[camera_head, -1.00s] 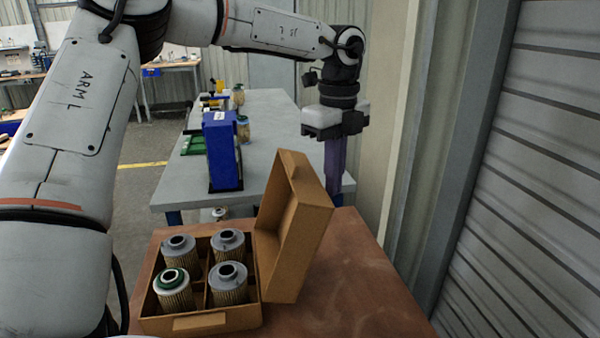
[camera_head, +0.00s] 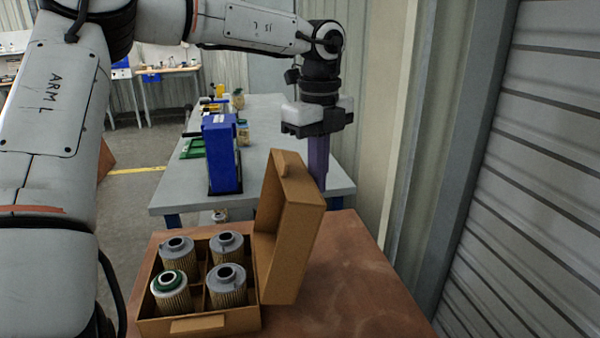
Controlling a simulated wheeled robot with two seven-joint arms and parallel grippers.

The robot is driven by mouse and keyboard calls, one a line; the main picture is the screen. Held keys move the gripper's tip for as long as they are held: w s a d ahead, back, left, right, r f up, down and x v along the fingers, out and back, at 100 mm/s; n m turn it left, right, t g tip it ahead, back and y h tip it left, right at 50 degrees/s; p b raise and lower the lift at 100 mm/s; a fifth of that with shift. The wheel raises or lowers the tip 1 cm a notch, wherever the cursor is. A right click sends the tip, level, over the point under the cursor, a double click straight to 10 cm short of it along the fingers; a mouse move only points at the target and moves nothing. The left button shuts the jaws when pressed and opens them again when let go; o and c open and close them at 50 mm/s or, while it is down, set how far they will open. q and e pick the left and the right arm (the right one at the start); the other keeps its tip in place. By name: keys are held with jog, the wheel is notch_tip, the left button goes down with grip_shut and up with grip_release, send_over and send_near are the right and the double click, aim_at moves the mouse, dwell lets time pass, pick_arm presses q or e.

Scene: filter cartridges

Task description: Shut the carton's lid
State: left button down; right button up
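The brown carton (camera_head: 214,323) stands open on the near table, with several pleated filter cartridges in its compartments. One cartridge (camera_head: 171,291) has a green top; the others, such as the front right one (camera_head: 227,287), have grey tops. The carton's lid (camera_head: 297,238) stands up on the carton's right side, leaning outward to the right. My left gripper (camera_head: 317,186) points down behind and to the right of the lid's upper edge. Its purple fingers look closed together with nothing between them. The fingertips are partly hidden by the lid, and I cannot tell whether they touch it. My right gripper is out of view.
The brown tabletop (camera_head: 365,285) right of the carton is clear. A grey bench (camera_head: 265,125) behind holds a blue box (camera_head: 222,155), a green tray (camera_head: 192,148) and more cartridges. A wall and ribbed shutter (camera_head: 530,190) close off the right side.

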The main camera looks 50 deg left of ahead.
aim_at(298, 172)
pick_arm(q)
jog(key=shift+s+a, duration=0.4)
jog(key=shift+s, duration=0.45)
jog(key=shift+s+a, duration=0.35)
jog(key=shift+s, duration=0.45)
jog(key=shift+s+r, duration=0.1)
jog(key=shift+s+a+r, duration=0.25)
jog(key=shift+s+a, duration=0.1)
jog(key=shift+s, duration=0.2)
jog(key=shift+s+a+r, duration=0.25)
jog(key=shift+s+a, duration=0.1)
jog(key=shift+s, duration=0.2)
jog(key=shift+s+a+r, duration=0.35)
jog(key=shift+s+a, duration=0.05)
jog(key=shift+s, duration=0.15)
jog(key=shift+s+a+r, duration=0.3)
jog(key=shift+s+a, duration=0.1)
jog(key=shift+s, duration=0.1)
